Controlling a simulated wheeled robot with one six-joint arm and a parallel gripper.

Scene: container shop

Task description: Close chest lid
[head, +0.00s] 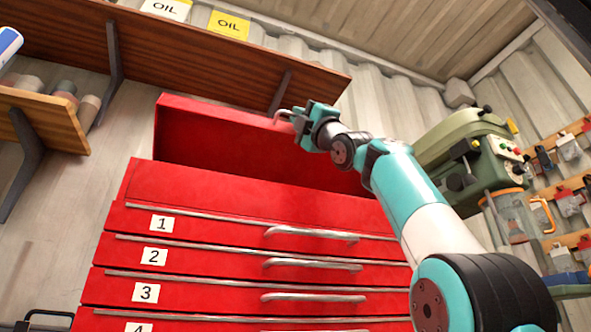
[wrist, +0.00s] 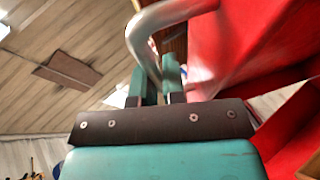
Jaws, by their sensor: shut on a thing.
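The red tool chest (head: 250,196) stands in the middle of the head view, with numbered drawers below. Its lid (head: 205,132) is raised open and leans up behind the chest body. My gripper (head: 291,115) is at the lid's upper edge, right of its middle. In the wrist view, my gripper (wrist: 159,84) is shut on the bent metal lid handle (wrist: 145,35). The red lid (wrist: 228,40) fills the right of that view. The inside of the chest is hidden in the head view.
A wooden shelf (head: 200,45) with oil labels hangs close above the lid. A lower shelf (head: 45,112) with containers is at the left. A green machine (head: 462,140) stands right of the chest beside my arm. Tools hang on the right wall.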

